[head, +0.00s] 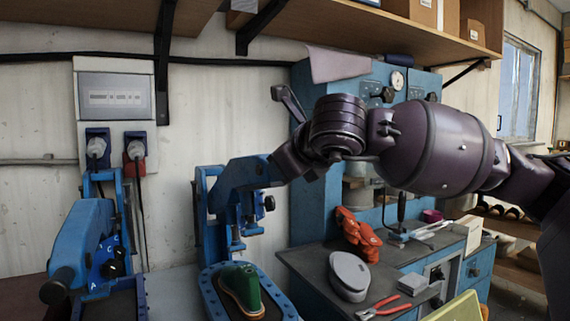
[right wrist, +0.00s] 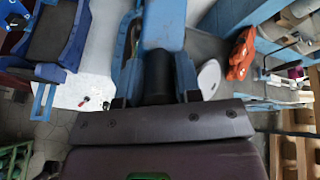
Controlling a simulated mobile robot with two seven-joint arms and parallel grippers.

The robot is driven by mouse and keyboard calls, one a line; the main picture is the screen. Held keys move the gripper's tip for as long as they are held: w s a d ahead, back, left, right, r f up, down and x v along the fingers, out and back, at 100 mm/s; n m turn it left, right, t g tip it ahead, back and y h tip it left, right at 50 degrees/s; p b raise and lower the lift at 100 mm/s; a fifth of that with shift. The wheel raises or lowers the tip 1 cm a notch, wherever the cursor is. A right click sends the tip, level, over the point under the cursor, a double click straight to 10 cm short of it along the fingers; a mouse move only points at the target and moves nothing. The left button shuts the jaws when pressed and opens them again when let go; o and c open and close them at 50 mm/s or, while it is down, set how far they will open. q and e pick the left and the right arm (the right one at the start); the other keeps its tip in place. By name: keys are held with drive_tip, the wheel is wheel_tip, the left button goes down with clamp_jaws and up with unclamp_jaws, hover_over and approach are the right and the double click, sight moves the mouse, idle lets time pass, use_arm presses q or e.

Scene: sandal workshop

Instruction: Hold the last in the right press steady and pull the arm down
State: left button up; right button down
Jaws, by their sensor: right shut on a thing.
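The right press (head: 207,215) is blue, with a raised arm (head: 238,176) that slopes up to the right. A green last (head: 241,288) lies on its blue base (head: 214,303), below the press head, with nothing visible holding it. My right gripper (head: 278,167) reaches in from the right at the arm's outer end. In the right wrist view my right gripper (right wrist: 155,98) is shut on the arm's black handle (right wrist: 156,72), a finger on each side. In the head view the gripper hides the handle. My left gripper is in neither view.
A second blue press (head: 90,240) stands to the left. To the right, a dark-topped blue cabinet (head: 310,262) carries a grey-white block (head: 349,272), an orange-red object (head: 357,235) and red-handled pliers (head: 378,309). Shelves (head: 345,28) hang above my right arm.

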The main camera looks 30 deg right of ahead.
drive_tip(key=c, duration=0.9)
unclamp_jaws()
drive_tip(key=shift+s, duration=0.1)
drive_tip(key=p+v, duration=0.1)
drive_tip(key=v, duration=0.9)
drive_tip(key=shift+s+r+p, duration=0.15)
drive_tip(key=shift+s+p, duration=0.2)
drive_tip(key=shift+p, duration=0.05)
